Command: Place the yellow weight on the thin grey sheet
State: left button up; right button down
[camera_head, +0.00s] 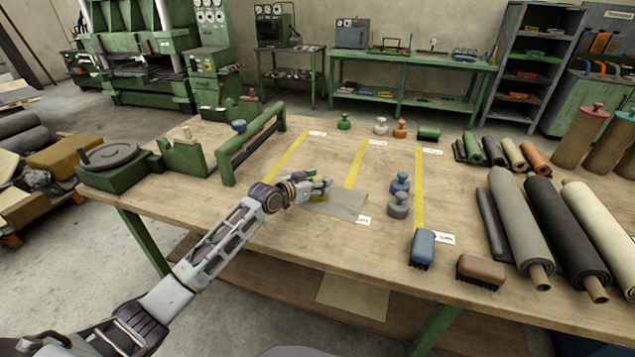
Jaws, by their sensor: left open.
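The thin grey sheet (346,205) lies flat on the wooden table, across the middle yellow stripe. The yellow weight (323,198) shows only in part, under the fingers of my left gripper (322,186). It appears to rest on the left part of the sheet, though its base is mostly hidden. My left gripper is open, low over the sheet, with its fingers at the weight. I cannot tell whether the fingers touch it. My right gripper is out of view.
Blue (400,183) and grey (398,205) weights stand right of the sheet. A blue brush (423,247) and a brown brush (480,271) lie near the front edge. Large rolls (566,235) fill the right side. A green frame (250,143) stands at the left.

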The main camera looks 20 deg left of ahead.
aim_at(317, 179)
pick_arm(q)
jog(key=shift+r, duration=0.65)
jog(key=shift+s+a+r, duration=0.15)
jog(key=shift+s+a, duration=0.15)
jog(key=shift+s, duration=0.25)
jog(key=v, duration=0.3)
jog(key=shift+s+p, duration=0.15)
jog(key=shift+p, duration=0.25)
jog(key=shift+v, duration=1.2)
jog(key=v, duration=0.5)
jog(key=shift+r, duration=0.1)
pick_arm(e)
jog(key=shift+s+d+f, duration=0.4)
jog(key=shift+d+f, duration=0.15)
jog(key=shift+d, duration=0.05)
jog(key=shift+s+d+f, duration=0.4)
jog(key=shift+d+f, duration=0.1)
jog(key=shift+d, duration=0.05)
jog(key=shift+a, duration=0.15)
